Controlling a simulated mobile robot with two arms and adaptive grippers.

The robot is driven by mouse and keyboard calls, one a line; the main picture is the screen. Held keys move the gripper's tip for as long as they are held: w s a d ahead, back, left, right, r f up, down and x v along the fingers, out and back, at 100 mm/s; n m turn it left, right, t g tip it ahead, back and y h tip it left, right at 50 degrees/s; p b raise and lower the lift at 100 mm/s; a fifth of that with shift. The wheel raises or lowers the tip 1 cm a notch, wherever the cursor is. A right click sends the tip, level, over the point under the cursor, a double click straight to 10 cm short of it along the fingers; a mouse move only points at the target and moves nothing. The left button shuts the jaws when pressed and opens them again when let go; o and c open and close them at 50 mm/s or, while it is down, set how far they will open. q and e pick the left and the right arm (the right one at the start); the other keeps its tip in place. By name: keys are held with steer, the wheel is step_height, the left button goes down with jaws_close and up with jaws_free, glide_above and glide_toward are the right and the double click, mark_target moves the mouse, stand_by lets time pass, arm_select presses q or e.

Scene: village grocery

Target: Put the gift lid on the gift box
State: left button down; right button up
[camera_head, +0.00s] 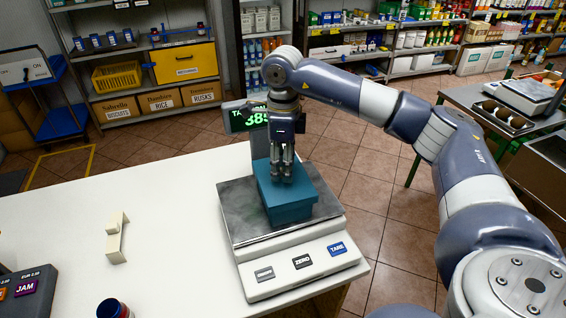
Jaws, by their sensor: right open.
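A teal gift box (292,213) stands on the metal plate of the scale. Its top is covered by a flat teal surface that looks like the gift lid (305,184); I cannot tell whether it is fully seated. My right gripper (281,178) points straight down over the top, its fingers open and at or just above the surface. The fingers hide part of the top. My left gripper is not in view.
The scale (298,262) stands on the white counter (170,220), near its right edge. A small beige object (117,238) lies on the counter to the left. A dark-lidded jar (113,309) is at the front. The counter between is clear.

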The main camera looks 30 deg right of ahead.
step_height(320, 180, up, 12)
stand_by(0.4)
